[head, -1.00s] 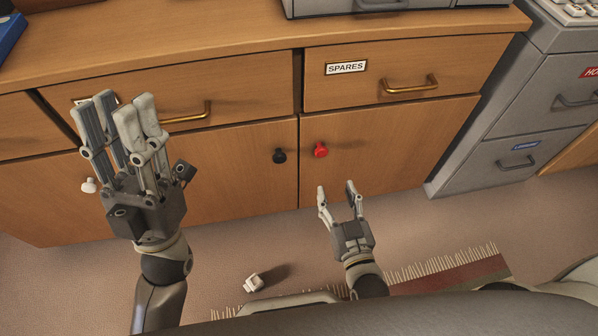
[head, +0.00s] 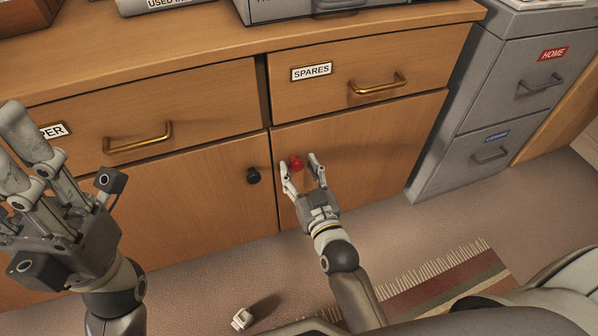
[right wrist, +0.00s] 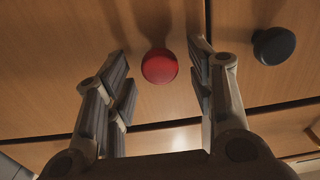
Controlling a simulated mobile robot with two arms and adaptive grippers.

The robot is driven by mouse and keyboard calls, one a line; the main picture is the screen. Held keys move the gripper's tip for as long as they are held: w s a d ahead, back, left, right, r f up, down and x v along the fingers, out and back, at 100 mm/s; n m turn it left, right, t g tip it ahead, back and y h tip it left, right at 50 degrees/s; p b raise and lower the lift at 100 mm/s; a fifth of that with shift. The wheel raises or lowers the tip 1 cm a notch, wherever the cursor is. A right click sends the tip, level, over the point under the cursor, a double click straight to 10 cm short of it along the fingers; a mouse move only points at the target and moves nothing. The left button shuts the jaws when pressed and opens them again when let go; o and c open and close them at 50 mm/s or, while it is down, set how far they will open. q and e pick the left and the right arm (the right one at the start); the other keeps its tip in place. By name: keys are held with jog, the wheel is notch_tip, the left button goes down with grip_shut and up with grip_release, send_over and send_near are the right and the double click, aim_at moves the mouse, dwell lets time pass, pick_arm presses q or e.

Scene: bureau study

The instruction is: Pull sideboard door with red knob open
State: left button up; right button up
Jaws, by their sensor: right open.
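The red knob (head: 296,163) is on the right-hand sideboard door (head: 375,150), near its left edge. The door looks shut and flush with the front. My right gripper (head: 299,168) is open at the knob, a finger to either side. In the right wrist view the red knob (right wrist: 159,66) shows between the open fingertips (right wrist: 160,55), with a gap on both sides. I cannot tell how far the fingers reach along it. My left gripper (head: 25,150) is raised at the left, partly cut off by the picture edge, away from the red knob.
A black knob (head: 253,176) is on the door to the left. Above the red-knob door is a drawer labelled SPARES (head: 312,72) with a brass handle (head: 378,84). A grey filing cabinet (head: 490,110) stands to the right. A small white object (head: 242,319) and a fringed rug (head: 440,290) lie on the floor.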

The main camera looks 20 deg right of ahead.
jog(key=shift+w, duration=0.3)
jog(key=shift+c, duration=0.3)
grip_shut()
jog(key=shift+s, duration=0.15)
